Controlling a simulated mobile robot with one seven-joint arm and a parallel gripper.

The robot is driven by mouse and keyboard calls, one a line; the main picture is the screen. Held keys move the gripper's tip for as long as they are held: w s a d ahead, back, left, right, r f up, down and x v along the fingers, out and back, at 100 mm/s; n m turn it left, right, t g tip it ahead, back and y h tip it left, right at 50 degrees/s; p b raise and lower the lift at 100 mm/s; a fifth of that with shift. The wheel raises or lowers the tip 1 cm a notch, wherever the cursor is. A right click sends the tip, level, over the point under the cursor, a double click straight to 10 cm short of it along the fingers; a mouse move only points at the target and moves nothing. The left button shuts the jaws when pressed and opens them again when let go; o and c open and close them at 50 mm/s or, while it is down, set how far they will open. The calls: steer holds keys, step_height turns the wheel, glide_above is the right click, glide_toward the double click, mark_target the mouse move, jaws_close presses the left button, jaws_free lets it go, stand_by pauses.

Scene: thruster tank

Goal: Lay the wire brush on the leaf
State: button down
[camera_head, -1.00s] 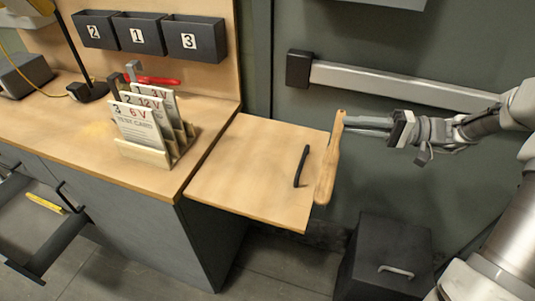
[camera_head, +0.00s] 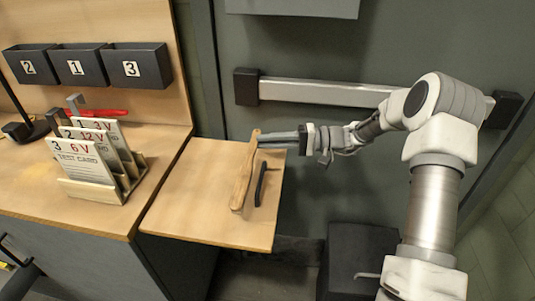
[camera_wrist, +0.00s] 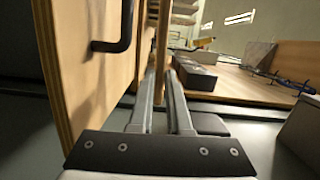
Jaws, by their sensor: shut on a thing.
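The wire brush (camera_head: 243,178), with a long wooden body, is held by one end in my gripper (camera_head: 264,138). In the head view it appears over the right part of the leaf (camera_head: 200,190), a wooden panel beside the bench, left of the leaf's black handle (camera_head: 260,184). In the wrist view the brush (camera_wrist: 161,38) stands between my fingertips (camera_wrist: 160,75), with its bristle side partly seen at the top. The leaf (camera_wrist: 88,60) and its handle (camera_wrist: 118,40) lie to the left, with a gap to the brush. Its exact height is hard to tell.
On the bench stand test cards in a wooden rack (camera_head: 95,190), with a red-handled tool (camera_head: 98,112) behind. Numbered black bins (camera_head: 136,66) hang on the back panel. A door push bar (camera_head: 320,92) is behind my arm. A dark box (camera_head: 350,255) stands below. Most of the leaf is clear.

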mark_target(269, 162)
step_height(269, 162, down, 4)
steer(key=shift+r+b, duration=0.1)
steer(key=shift+b, duration=0.3)
steer(key=c, duration=0.9)
jaws_free()
steer(key=shift+o, duration=0.2)
steer(key=shift+d, duration=0.15)
